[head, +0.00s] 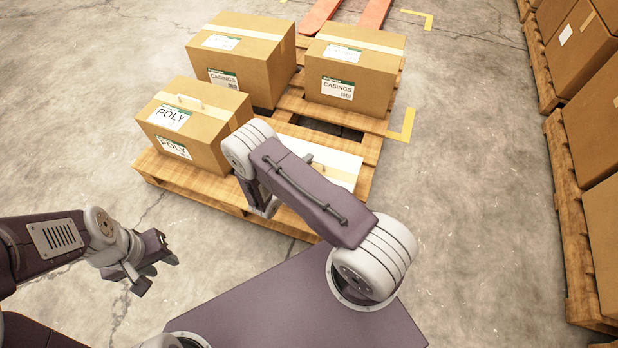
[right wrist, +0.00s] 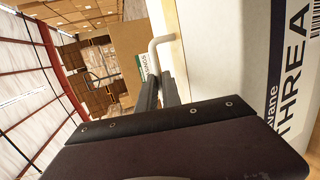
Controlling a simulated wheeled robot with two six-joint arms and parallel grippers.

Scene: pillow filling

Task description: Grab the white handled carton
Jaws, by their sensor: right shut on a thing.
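The white handled carton (head: 338,163) sits on the front right of the wooden pallet, largely covered by my right arm in the head view. In the right wrist view the carton (right wrist: 235,50) fills the right side, with dark printed lettering, and its pale bent handle (right wrist: 162,42) meets my fingers. My right gripper (right wrist: 161,80) is shut on that handle. My left gripper (head: 152,270) is open and empty over the floor, in front of the pallet.
A brown POLY carton (head: 195,118) stands left of the white carton. Two brown CASINGS cartons, left (head: 243,60) and right (head: 352,72), stand behind on the pallet (head: 190,187). More cartons on pallets (head: 575,215) line the right side. Floor between is clear.

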